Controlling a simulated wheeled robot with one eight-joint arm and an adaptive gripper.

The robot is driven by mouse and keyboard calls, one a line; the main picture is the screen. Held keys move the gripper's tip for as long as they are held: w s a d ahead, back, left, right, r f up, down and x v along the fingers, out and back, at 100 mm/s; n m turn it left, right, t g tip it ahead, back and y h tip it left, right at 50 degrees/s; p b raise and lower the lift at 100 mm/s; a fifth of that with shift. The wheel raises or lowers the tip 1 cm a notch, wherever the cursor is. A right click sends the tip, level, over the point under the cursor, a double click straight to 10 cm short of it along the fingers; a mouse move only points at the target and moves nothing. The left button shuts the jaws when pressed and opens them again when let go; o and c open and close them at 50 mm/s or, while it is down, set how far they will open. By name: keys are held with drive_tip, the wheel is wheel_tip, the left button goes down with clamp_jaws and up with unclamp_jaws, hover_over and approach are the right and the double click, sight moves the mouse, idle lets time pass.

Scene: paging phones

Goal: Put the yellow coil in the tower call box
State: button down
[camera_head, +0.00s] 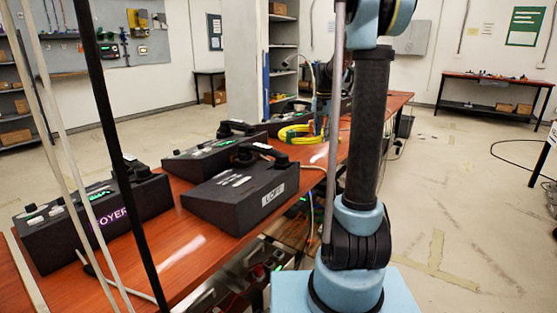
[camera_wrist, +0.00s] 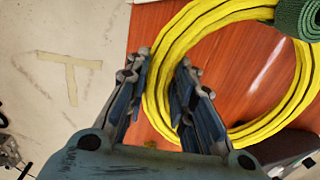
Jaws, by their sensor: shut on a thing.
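The yellow coil (camera_head: 293,134) lies toward the far part of the red-brown table. It shows large in the wrist view (camera_wrist: 255,132), with a green wrap (camera_wrist: 300,18) at its upper right. My gripper (camera_wrist: 163,66) has its fingers on either side of the coil's left strands and is shut on them. In the head view my gripper is small and partly hidden by my arm. I cannot tell which is the tower box.
Another black call box (camera_head: 210,152) stands behind the nearest middle one, and more dark boxes stand near the coil. Cables hang by the table's right edge. Open floor (camera_head: 440,180) lies to the right, with a side table (camera_head: 495,85) at the back.

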sight(319, 162)
drive_tip(key=shift+a+f, duration=0.2)
drive_tip(key=shift+f, duration=4.6)
drive_tip(key=c, duration=1.4)
unclamp_jaws()
drive_tip(key=shift+o, duration=0.2)
